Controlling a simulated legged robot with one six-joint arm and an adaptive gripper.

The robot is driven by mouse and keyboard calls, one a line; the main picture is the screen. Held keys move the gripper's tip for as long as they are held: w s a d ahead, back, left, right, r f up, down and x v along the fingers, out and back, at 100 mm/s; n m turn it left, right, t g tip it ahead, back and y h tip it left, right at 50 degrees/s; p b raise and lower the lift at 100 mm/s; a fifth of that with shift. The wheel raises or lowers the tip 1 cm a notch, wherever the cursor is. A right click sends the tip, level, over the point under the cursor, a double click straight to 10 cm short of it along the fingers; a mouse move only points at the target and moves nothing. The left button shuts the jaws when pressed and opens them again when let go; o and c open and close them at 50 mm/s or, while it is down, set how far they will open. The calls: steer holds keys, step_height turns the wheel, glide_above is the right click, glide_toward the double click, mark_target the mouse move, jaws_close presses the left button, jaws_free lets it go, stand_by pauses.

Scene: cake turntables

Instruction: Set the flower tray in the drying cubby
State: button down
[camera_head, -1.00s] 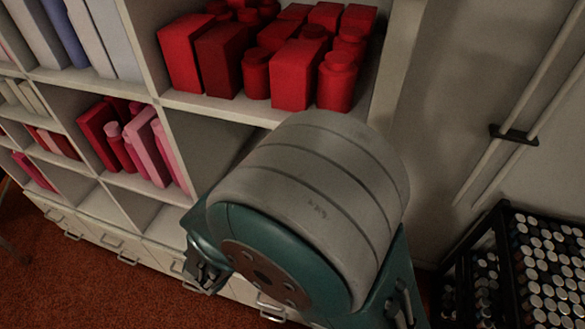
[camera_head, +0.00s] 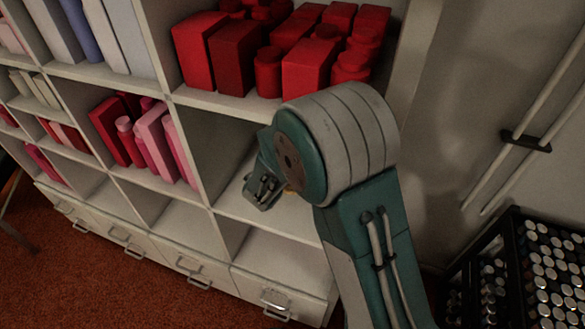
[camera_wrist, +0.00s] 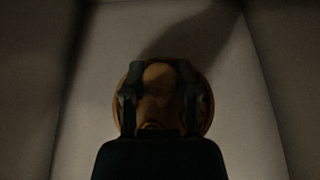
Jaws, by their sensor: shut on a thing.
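In the wrist view, my gripper (camera_wrist: 158,82) is shut on a round, orange-brown tray (camera_wrist: 203,118). The tray's rim shows on both sides of the fingers, and the picture is too dark to tell a flower shape. Pale walls and a pale surface of a cubby surround it. In the head view, my wrist reaches into the open cubby (camera_head: 240,208) under the red containers. I cannot tell whether the tray touches the cubby floor.
Red bottles and boxes (camera_head: 300,68) fill the shelf above. Pink boxes (camera_head: 155,142) stand in the cubby to the left. Drawers with handles (camera_head: 190,272) lie below. A black rack of bottles (camera_head: 545,270) stands at the right.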

steer(key=shift+w+f, duration=0.2)
steer(key=shift+f, duration=2)
steer(key=shift+d, duration=0.1)
steer(key=shift+c, duration=1.9)
jaws_free()
steer(key=shift+f, duration=0.1)
steer(key=v, duration=1.2)
